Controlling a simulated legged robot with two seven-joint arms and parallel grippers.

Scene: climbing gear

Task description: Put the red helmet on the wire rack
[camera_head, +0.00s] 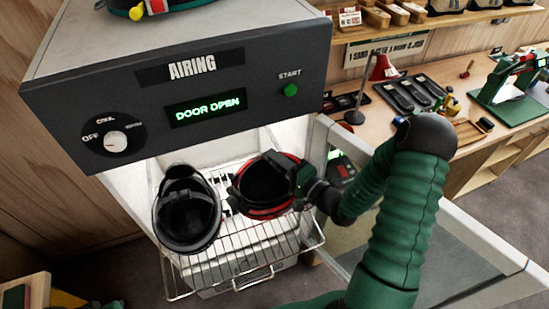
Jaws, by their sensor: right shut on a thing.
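The red helmet (264,212) is upside down in the head view, its dark hollow inside facing up and its red shell showing at the edge. It is over the right part of the wire rack (245,240), which is pulled out of the lit airing cabinet. I cannot tell whether it rests on the wires. My right gripper (304,181) is shut on the helmet's right rim, with my green arm reaching in from the right.
A black helmet (187,212) lies upside down on the left of the rack. The airing cabinet (190,90) shows "DOOR OPEN". Its open door (450,240) stands to the right, behind my arm. A workbench (470,130) with tools is at the back right.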

